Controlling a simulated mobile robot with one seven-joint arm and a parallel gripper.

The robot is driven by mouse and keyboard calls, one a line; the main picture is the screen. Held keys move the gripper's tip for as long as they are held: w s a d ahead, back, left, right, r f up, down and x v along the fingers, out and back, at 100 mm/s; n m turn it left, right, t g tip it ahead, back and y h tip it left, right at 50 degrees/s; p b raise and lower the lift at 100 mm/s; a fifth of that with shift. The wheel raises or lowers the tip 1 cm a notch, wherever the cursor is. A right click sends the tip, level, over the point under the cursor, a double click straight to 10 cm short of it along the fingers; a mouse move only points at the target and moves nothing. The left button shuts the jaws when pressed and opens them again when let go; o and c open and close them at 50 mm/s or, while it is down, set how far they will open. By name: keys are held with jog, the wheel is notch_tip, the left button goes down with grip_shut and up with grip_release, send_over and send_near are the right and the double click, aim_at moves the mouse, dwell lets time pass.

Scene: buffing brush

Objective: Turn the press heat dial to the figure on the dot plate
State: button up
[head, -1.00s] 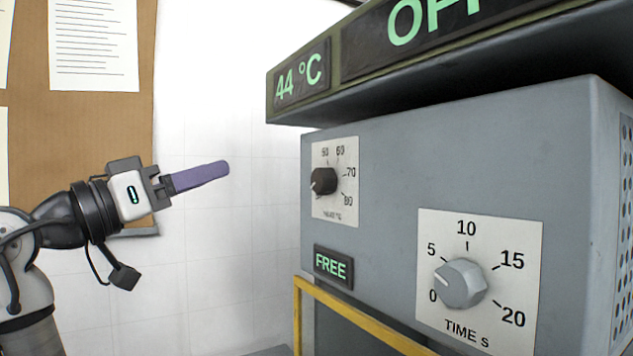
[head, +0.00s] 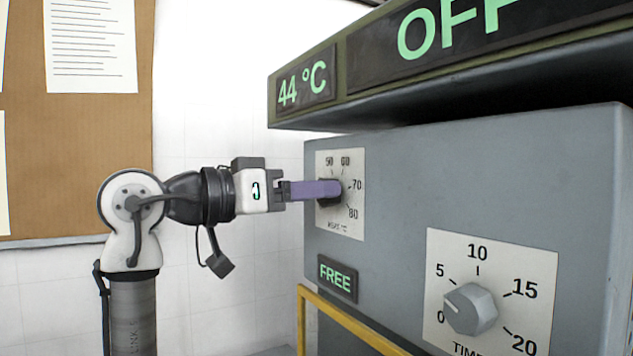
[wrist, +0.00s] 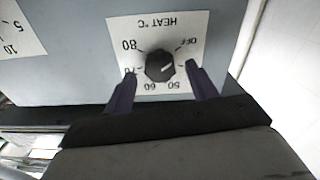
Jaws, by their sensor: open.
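The black heat dial (wrist: 158,67) sits on a white scale plate (head: 352,222) marked HEAT °C, on the press's grey front. In the wrist view the plate appears upside down, with OFF, 50, 60, 70 and 80 around the dial. The dial's white mark points roughly toward OFF. My gripper (head: 336,189) is open, with its purple fingers at the dial; in the wrist view the fingers (wrist: 161,70) stand one on each side of it, apart from it. In the head view the fingers hide much of the dial. I cannot make out a dot plate.
A grey TIME dial (head: 470,309) sits lower right on the press. A FREE sign (head: 337,278) is below the heat plate. A yellow rail (head: 350,325) runs below. The overhanging top shows 44 °C (head: 302,90) and OFF (head: 452,25).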

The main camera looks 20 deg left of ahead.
jog(key=shift+x, duration=0.95)
jog(key=c, duration=1)
